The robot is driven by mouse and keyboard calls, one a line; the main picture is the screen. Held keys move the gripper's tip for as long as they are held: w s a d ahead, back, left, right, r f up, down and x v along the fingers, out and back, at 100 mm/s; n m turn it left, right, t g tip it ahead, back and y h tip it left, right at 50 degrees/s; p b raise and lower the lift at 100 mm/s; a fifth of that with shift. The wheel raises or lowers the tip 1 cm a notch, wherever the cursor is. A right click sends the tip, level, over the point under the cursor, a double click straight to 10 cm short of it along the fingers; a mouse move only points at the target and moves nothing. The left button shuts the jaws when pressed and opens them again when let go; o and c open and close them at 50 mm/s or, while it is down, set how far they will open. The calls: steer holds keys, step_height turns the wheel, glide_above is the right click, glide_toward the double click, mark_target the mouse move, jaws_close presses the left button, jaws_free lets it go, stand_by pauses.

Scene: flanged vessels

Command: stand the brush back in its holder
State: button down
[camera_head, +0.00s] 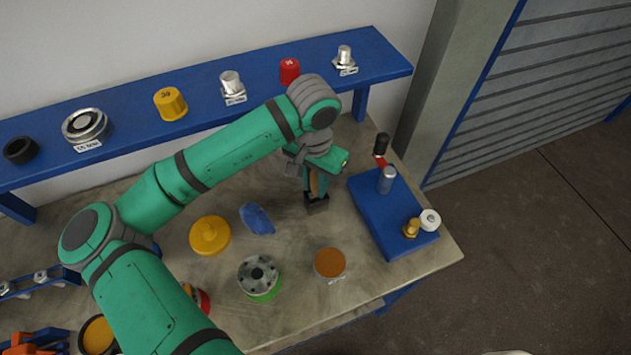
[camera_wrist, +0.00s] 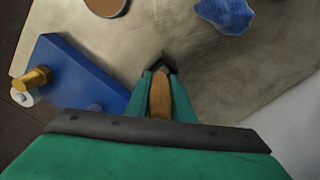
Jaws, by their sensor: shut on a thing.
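My gripper (camera_head: 317,203) points down over the middle right of the bench. It is shut on the brush, whose brown wooden handle (camera_head: 314,183) shows between the green fingers. The handle also shows in the wrist view (camera_wrist: 160,97). A small dark piece is at the lower end of the fingers; I cannot tell whether it is fingertips, bristles or part of a holder. The brush's lower end is hidden. No holder can be made out for certain.
A blue block (camera_head: 372,220) with several fittings stands to the right. A blue crumpled cloth (camera_head: 257,219), yellow flange cap (camera_head: 210,235), grey flange (camera_head: 258,274) and brown disc (camera_head: 329,263) are on the bench (camera_head: 300,305). A blue shelf (camera_head: 205,98) with fittings runs behind.

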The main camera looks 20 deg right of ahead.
steer(key=c, duration=1.5)
jaws_free()
steer(key=shift+f, duration=0.1)
steer(key=shift+c, duration=0.2)
step_height(320, 180, up, 12)
steer(key=shift+s+a+r, duration=0.1)
steer(key=shift+a+r, duration=0.05)
steer(key=shift+r, duration=0.05)
